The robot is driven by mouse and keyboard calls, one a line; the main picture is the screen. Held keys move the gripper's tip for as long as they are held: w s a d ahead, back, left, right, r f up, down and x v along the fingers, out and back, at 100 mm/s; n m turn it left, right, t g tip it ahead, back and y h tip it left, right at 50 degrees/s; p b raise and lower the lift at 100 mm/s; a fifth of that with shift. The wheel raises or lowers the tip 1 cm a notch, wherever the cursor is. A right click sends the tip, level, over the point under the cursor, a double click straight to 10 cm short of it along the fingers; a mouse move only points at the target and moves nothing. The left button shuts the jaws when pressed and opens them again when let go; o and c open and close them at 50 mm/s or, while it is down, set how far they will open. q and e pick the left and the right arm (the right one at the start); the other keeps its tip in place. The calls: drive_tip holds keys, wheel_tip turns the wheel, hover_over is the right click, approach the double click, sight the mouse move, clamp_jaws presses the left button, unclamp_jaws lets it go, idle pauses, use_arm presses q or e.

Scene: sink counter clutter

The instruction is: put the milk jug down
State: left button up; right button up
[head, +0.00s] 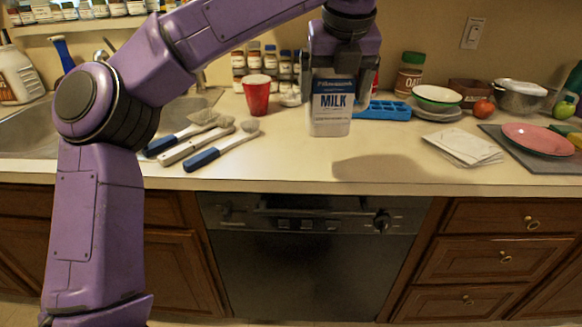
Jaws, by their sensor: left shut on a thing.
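The milk jug (331,112) is a white and blue container labelled MILK, upright near the middle of the head view. My right gripper is not in view.
A red cup (257,96) stands left of the jug, with several brushes (220,150) in front of it. A blue tray (385,110) is just right, papers (462,147) and a pink plate (537,138) further right. The counter front centre is clear.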

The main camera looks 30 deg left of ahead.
use_arm(q)
drive_tip(key=shift+s+r+m, duration=0.15)
drive_tip(key=shift+r+m, duration=0.1)
drive_tip(key=shift+m, duration=0.15)
drive_tip(key=shift+a, duration=0.2)
drive_tip(key=w+a+f, duration=0.6)
drive_tip(key=a+f, duration=0.6)
drive_tip(key=shift+f, duration=0.35)
drive_tip(key=o, duration=1.8)
drive_tip(key=shift+a+f, duration=0.1)
drive_tip(key=shift+f, duration=0.05)
drive_tip(key=shift+c, duration=0.2)
drive_tip(key=v, duration=1.2)
drive_tip(key=shift+s+a+p, duration=0.15)
drive_tip(key=shift+a+p, duration=0.05)
drive_tip(key=shift+p, duration=0.25)
